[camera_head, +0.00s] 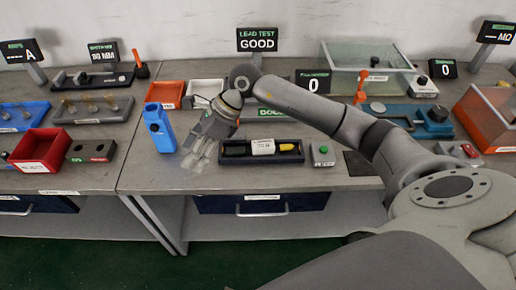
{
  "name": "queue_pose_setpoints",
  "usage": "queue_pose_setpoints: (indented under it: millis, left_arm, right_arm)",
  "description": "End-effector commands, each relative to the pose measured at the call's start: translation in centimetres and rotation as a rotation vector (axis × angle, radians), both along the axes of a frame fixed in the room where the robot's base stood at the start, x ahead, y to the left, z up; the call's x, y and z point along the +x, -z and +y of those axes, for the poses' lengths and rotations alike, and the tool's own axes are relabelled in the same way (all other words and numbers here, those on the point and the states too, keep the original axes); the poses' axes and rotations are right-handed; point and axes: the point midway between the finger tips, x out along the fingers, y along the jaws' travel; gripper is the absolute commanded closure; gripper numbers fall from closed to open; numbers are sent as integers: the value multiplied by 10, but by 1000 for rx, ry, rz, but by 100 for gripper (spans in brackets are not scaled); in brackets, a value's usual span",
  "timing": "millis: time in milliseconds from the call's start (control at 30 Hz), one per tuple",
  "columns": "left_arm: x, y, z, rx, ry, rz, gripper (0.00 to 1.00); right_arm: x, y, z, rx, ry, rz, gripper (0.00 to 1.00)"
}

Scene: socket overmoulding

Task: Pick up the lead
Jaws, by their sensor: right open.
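I cannot clearly make out a lead. A dark tray-like fixture (235,160) stands near the front edge of the right bench, with a white labelled piece (263,146) and a small yellow part (286,147) in it; whether these belong to the lead I cannot tell. My right gripper (196,158) is open, pointing down just left of the fixture and right of a blue upright holder (159,127). Nothing shows clearly between its pale fingers. My left gripper is out of view.
A sign reading LEAD TEST GOOD (257,39) stands at the back. A green-button box (322,154) sits right of the fixture. A red bin (40,148) is at left, a blue press-like device (429,118) at right. My right arm crosses above the bench.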

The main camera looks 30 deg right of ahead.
Motion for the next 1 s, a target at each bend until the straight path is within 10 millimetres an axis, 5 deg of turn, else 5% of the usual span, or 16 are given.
queue_pose_setpoints:
  millis: [100,200,400,1000]
  left_arm:
    - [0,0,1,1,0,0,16]
    - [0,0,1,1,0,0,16]
    - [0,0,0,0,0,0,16]
    - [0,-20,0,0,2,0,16]
  right_arm:
    - [12,9,-73,-284,-15,15,43]
    - [14,8,-125,-468,-13,49,43]
    - [12,-2,-184,-661,6,109,43]
    - [10,61,-193,-687,7,125,43]
